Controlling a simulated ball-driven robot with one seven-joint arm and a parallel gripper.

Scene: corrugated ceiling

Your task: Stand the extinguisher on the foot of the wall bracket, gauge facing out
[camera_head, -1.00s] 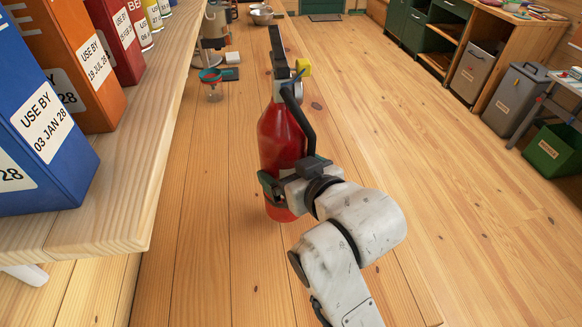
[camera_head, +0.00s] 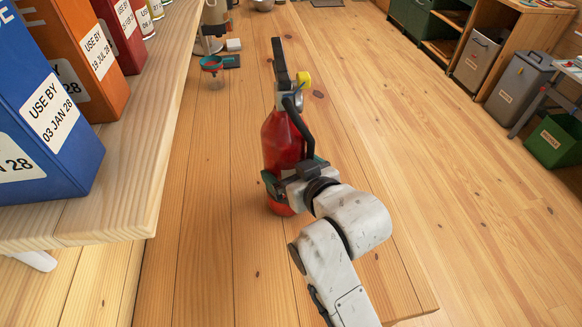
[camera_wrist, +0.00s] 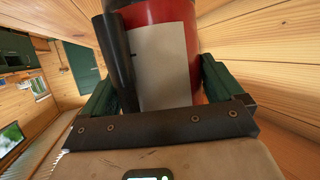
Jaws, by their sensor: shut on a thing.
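The red extinguisher (camera_head: 281,144) is upright, over the wooden bench top in the head view. Its black handle and hose are at the top, with a yellow-rimmed gauge (camera_head: 303,79) turned to the right. My gripper (camera_head: 287,187) is shut around the lower part of its body. In the wrist view the red body (camera_wrist: 176,85) with a pale label sits between my two green fingers (camera_wrist: 160,88). I cannot tell whether its base touches the bench. The wall bracket is not recognisable in any view.
A wooden shelf (camera_head: 120,190) with blue, orange and red boxes stands close on the left. A ring stand with a teal funnel (camera_head: 213,64) is farther back on the bench (camera_head: 205,200). The floor to the right is open, with bins (camera_head: 519,92) beyond.

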